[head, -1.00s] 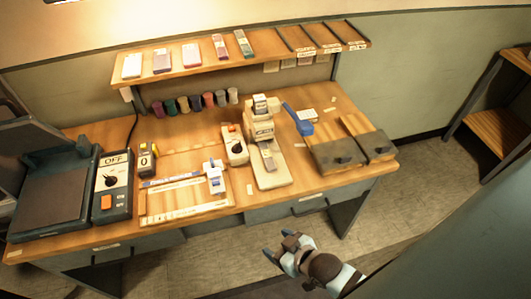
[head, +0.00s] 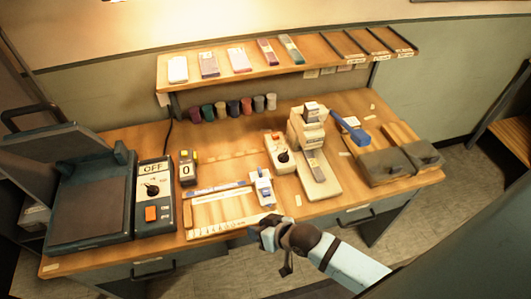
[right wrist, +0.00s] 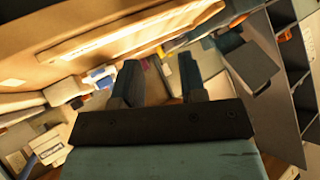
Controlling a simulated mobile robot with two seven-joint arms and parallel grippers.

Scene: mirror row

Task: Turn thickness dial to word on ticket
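A dark control box (head: 154,200) stands at the left of the desk, beside a laminator-like machine with a raised lid (head: 92,200). The box has an OFF display (head: 152,168), a black dial (head: 152,190) with small marks around it, and an orange switch (head: 151,214). A white unit (head: 280,152) beside the press has another black knob (head: 283,157). I cannot tell which dial is for thickness, and no ticket word is legible. My right gripper (head: 259,233) is by the desk's front edge, right of the dark box; its fingers are apart and empty in the right wrist view (right wrist: 160,85). My left gripper is out of view.
A wooden ruled board (head: 215,208) with a white-blue slider (head: 262,188) lies beyond my right gripper. A counter showing 0 (head: 187,168), a press with blue handle (head: 348,128) and several spools (head: 233,107) stand behind. A shelf (head: 330,62) spans the back.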

